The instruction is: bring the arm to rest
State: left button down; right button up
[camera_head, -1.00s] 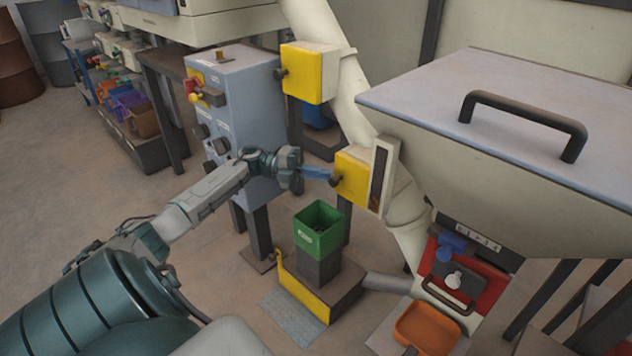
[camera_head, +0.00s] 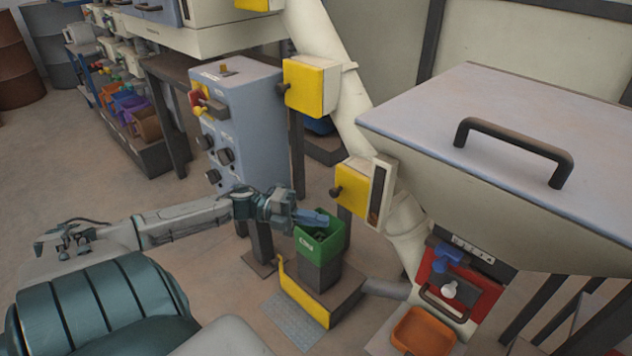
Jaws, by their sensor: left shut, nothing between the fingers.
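My left arm comes in from the left. Its gripper (camera_head: 318,217) is shut and empty, with blue fingers that show in front of the back part of the green bin (camera_head: 318,249). I cannot tell whether the fingers touch the bin or are only above it. The green bin sits upright on a dark pedestal (camera_head: 319,275). My right gripper is not in view.
The grey control box (camera_head: 236,120) with knobs stands behind my arm. Yellow boxes (camera_head: 352,187) sit on the pale slanted pipe (camera_head: 335,40). A large hopper (camera_head: 500,200) fills the right, above an orange tray (camera_head: 423,331). Floor at left is open.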

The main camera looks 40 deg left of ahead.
pick_arm(q)
jog(key=shift+s+d, duration=0.35)
jog(key=shift+s, duration=0.05)
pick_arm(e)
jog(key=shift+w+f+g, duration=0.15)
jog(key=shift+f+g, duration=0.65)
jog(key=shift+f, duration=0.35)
